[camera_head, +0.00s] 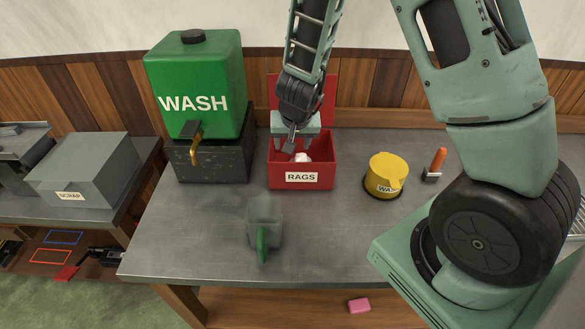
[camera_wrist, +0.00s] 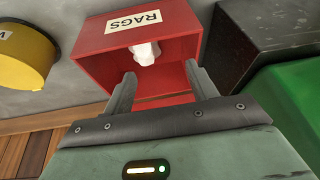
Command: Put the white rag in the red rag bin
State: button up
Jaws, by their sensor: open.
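The white rag (camera_head: 302,157) lies inside the red rag bin (camera_head: 301,179), which is labelled RAGS and stands at the back of the workbench with its red lid raised behind it. The rag also shows in the wrist view (camera_wrist: 146,52), inside the bin (camera_wrist: 95,47). My gripper (camera_head: 291,148) is over the bin's opening, pointing down. In the wrist view its two fingers (camera_wrist: 160,82) are apart, with the rag beyond their tips and nothing between them. How deep the rag lies is hard to tell.
A green WASH tank (camera_head: 197,75) on a dark block (camera_head: 210,160) stands left of the bin. A yellow can (camera_head: 385,173) and an orange-handled tool (camera_head: 436,163) are to its right. A grey-green scoop-like container (camera_head: 264,220) stands in front. The bench's front left is clear.

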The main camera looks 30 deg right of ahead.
jog(key=s+a+r+n+g+y, duration=0.1)
jog(key=s+a+r+n+y, duration=0.15)
jog(key=s+a+r, duration=0.45)
jog(key=s+a+r+n+y, duration=0.2)
jog(key=a+n, duration=0.2)
jog(key=a, duration=0.7)
jog(key=s+a+r+n+g+h, duration=0.1)
jog(key=s+r+n, duration=0.2)
jog(key=s, duration=0.6)
jog(key=s+r+n+g+h, duration=0.1)
jog(key=s+n, duration=0.3)
jog(key=s, duration=0.5)
jog(key=shift+a+r+g, duration=0.4)
jog(key=shift+r, duration=0.5)
jog(key=shift+s, duration=0.1)
